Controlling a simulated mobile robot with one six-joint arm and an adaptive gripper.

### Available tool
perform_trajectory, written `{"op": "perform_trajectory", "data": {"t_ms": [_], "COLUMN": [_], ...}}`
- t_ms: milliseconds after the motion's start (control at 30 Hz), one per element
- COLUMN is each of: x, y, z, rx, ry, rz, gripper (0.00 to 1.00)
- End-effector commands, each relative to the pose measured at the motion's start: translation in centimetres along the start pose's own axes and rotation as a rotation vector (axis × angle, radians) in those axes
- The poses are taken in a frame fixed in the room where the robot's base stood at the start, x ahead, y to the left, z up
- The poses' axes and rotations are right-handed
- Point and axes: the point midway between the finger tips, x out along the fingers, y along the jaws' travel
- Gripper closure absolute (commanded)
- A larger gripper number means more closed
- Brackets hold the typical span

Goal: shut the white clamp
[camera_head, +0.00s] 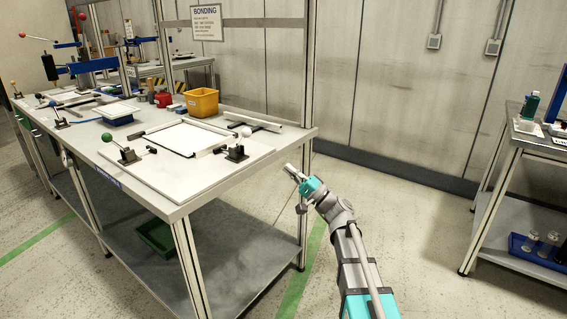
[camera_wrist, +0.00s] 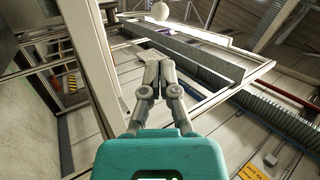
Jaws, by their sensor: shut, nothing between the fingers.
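The white clamp (camera_head: 236,153) stands at the right front corner of the workbench's pale board, a small dark toggle clamp with a white ball knob (camera_head: 246,131) raised above its base. It is too small to tell whether its bar presses on the framed panel. My gripper (camera_head: 288,168) is off the bench's right end, to the right of the clamp and apart from it. In the wrist view its two grey fingers (camera_wrist: 154,68) are together and empty. A pale round thing (camera_wrist: 160,11) shows beyond them; I cannot tell what it is.
A green-knobbed clamp (camera_head: 125,154) stands at the board's left front, and the framed panel (camera_head: 185,138) lies between. A yellow bin (camera_head: 202,102) is behind. An upright post (camera_head: 305,200) rises at the bench's right end. Open floor separates the bench from the right-hand table (camera_head: 519,140).

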Motion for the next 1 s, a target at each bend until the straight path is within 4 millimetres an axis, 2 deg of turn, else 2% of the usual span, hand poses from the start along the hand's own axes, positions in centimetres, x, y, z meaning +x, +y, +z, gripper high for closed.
{"op": "perform_trajectory", "data": {"t_ms": [800, 1000], "x": [10.4, 12.4], "y": [-0.2, -0.1], "z": [-0.1, -0.1], "rx": [0.001, 0.000], "ry": [-0.001, -0.001], "rz": [0.000, 0.000], "gripper": [1.00, 1.00]}}
